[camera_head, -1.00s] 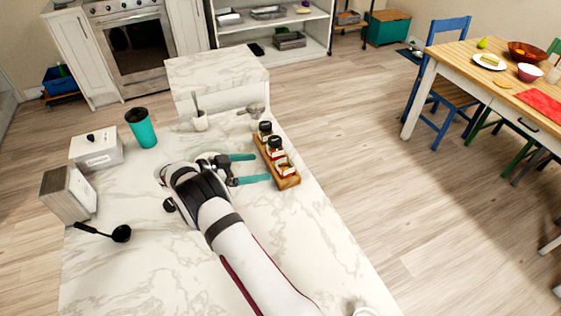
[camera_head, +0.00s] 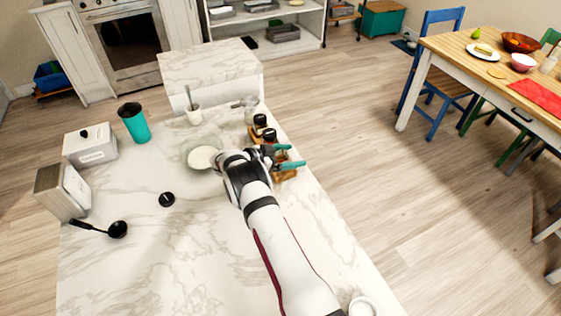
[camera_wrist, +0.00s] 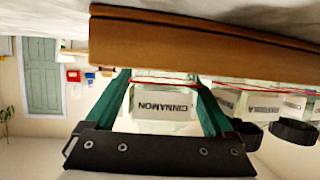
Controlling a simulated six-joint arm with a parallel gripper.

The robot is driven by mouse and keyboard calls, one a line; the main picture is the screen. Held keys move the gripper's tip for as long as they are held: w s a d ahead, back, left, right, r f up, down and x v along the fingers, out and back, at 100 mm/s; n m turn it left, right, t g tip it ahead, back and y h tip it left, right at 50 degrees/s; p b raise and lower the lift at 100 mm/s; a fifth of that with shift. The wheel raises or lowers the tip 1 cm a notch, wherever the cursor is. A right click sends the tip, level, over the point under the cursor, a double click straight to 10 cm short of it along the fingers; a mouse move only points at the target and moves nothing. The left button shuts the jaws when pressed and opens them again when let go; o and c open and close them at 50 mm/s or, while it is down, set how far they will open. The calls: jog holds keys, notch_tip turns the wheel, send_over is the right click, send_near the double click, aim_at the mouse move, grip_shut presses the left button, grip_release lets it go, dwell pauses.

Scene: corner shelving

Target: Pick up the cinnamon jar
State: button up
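The cinnamon jar (camera_wrist: 165,106) shows upside down in the wrist view, with a pale label reading CINNAMON. It stands at the near end of the wooden spice rack (camera_wrist: 190,45). My gripper (camera_wrist: 163,80) has one teal finger on each side of the jar. The fingers look spread, with no clear grip on it. The jar's lid is hidden behind the gripper's dark palm. In the head view my gripper (camera_head: 288,156) reaches over the near end of the rack (camera_head: 286,175) and mostly hides this jar.
Two black-lidded jars (camera_head: 269,135) stand farther along the rack, close beside my gripper. A glass bowl (camera_head: 203,157) with white contents sits left of my wrist. A glass (camera_head: 250,108) stands beyond the rack. The counter's right edge is close to the rack.

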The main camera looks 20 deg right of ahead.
grip_shut()
jog(key=shift+r, duration=0.15)
